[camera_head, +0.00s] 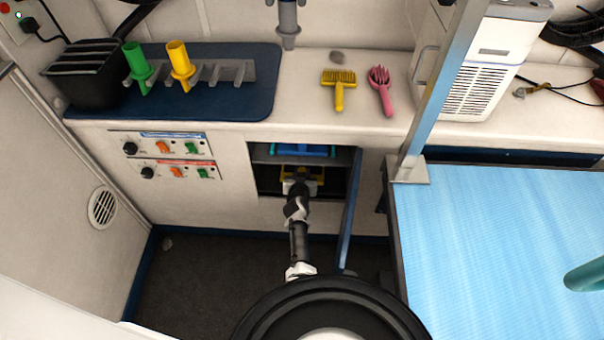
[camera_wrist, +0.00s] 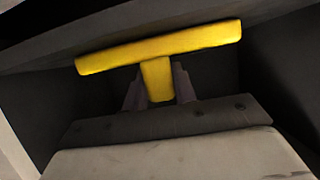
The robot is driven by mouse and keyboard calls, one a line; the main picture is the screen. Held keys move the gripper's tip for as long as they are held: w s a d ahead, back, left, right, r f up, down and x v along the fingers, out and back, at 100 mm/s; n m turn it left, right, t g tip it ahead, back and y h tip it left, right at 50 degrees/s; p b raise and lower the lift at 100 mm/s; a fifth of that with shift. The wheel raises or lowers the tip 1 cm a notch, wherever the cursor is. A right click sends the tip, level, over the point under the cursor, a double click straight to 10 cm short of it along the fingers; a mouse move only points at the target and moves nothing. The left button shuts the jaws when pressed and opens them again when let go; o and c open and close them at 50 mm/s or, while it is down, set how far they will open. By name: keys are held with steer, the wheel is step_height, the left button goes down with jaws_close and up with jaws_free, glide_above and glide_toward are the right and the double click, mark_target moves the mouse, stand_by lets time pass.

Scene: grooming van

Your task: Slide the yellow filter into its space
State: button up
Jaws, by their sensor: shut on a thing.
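The yellow filter shows a wide yellow bar (camera_wrist: 160,46) with a short stem in the wrist view; in the head view a bit of yellow (camera_head: 318,180) shows in the open cabinet. My gripper (camera_wrist: 160,88) is shut on the stem, with a finger on each side. It also shows in the head view (camera_head: 300,178), reaching into the cabinet opening. The bar lies just under a dark shelf (camera_wrist: 130,28); I cannot tell whether they touch. The rest of the filter, beyond the bar, is hidden. A blue filter (camera_head: 302,150) sits above it in the same cabinet.
The cabinet door (camera_head: 349,215) stands open at the right of my arm. Dark cabinet walls (camera_wrist: 215,82) are close around my gripper. A control panel (camera_head: 163,158) is left of the opening, and a blue table (camera_head: 500,250) stands at the right.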

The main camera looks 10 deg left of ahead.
steer(key=o, duration=1.1)
steer(key=shift+c, duration=0.2)
steer(key=shift+s+r, duration=0.1)
